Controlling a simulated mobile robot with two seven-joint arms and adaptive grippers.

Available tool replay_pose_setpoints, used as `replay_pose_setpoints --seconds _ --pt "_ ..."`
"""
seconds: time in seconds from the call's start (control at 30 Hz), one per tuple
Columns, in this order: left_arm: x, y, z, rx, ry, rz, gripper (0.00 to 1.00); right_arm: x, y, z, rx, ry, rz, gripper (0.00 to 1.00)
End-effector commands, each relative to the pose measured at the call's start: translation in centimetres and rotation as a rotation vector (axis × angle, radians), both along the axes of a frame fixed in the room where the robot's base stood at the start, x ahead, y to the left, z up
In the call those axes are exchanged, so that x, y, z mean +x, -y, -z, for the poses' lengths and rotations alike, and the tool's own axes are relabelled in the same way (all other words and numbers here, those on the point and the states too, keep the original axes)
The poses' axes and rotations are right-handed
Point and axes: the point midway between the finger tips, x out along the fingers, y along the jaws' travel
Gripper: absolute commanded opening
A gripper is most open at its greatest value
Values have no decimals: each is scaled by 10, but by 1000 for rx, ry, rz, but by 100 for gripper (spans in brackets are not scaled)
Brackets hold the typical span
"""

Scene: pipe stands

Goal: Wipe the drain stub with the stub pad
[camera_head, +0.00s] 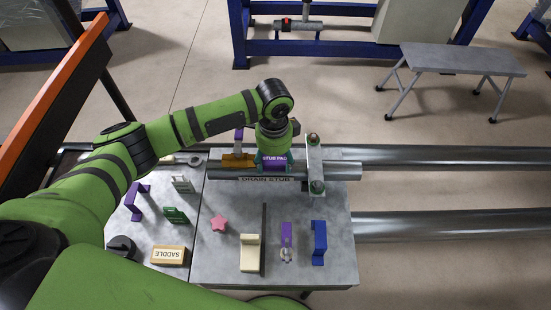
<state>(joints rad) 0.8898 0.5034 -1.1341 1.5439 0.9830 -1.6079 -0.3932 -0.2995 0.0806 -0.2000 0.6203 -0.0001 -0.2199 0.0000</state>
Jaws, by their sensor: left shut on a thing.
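The drain stub (340,172) is a grey metal pipe lying crosswise at the back of the grey work table, with a "DRAIN STUB" label on its front side. The stub pad (274,161) is a small purple block with white lettering. My left gripper (273,153) points down and is shut on the stub pad, at the upper side of the pipe just behind the label. The pad appears to touch the pipe, but the contact line is too small to be sure. My right gripper is out of view.
A clamp bar (315,165) with knobs crosses the pipe to the right of the pad. An orange-brown block (238,160) stands to its left.

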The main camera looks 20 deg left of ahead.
Motion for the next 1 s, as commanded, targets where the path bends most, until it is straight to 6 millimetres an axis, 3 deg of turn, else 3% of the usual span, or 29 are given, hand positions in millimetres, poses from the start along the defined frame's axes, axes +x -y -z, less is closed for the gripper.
replay_pose_setpoints --seconds 0.27,0.63,1.0 --pt "4 19 2 -2 -1 3 18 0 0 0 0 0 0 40" --pt "4 20 1 -2 -2 3 18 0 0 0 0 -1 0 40" --pt "5 20 -18 -1 0 2 18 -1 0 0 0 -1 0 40"
